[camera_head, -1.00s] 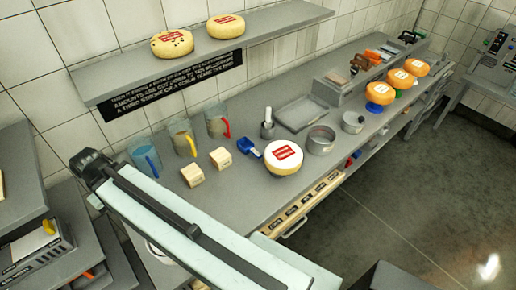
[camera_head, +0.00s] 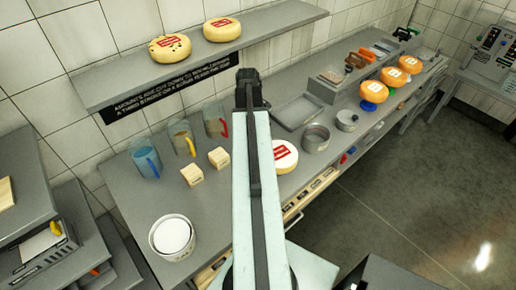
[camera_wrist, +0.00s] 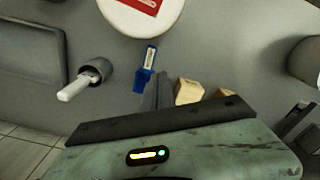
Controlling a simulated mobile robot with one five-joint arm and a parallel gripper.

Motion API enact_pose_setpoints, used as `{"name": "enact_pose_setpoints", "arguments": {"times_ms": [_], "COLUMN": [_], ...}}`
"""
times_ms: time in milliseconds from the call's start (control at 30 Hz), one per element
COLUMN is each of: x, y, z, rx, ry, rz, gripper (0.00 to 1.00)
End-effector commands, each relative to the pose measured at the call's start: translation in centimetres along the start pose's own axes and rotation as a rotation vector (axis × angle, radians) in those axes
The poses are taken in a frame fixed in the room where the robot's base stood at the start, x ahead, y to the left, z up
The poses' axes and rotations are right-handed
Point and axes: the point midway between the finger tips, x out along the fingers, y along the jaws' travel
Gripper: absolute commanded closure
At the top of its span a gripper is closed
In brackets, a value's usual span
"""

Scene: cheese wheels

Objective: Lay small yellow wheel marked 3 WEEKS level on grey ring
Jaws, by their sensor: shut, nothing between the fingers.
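A pale yellow wheel with a red label (camera_head: 286,155) lies flat on the bench, partly hidden behind my arm; its edge also shows at the top of the wrist view (camera_wrist: 122,18). Its label is too small to read. The grey ring (camera_head: 316,138) stands on the bench just right of that wheel, with nothing seen on it. Two yellow wheels with red labels, one speckled (camera_head: 170,48) and one plain (camera_head: 222,30), lie on the wall shelf.
Wooden blocks (camera_head: 192,174) and glass jugs (camera_head: 146,160) stand left of my arm. A white bowl (camera_head: 172,238) is at the front left. A grey tray (camera_head: 297,112), a small pot (camera_head: 347,120) and orange wheels (camera_head: 374,91) stand to the right. The shelf (camera_head: 120,82) overhangs the back.

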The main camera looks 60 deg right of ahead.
Motion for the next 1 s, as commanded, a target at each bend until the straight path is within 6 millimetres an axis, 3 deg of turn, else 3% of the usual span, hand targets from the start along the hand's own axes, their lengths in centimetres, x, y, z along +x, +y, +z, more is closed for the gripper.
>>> {"name": "enact_pose_setpoints", "arguments": {"times_ms": [267,733,800,1000], "x": [2.0,11.2,10.2,10.0], "y": [-0.1,-0.1,-0.2,-0.1], "z": [-0.1,0.0,1.5,3.9], "rx": [0.001,0.002,0.008,0.004], "ry": [0.000,0.000,0.000,0.000], "rz": [0.000,0.000,0.000,0.000], "gripper": [1.00,1.00,1.00,1.00]}}
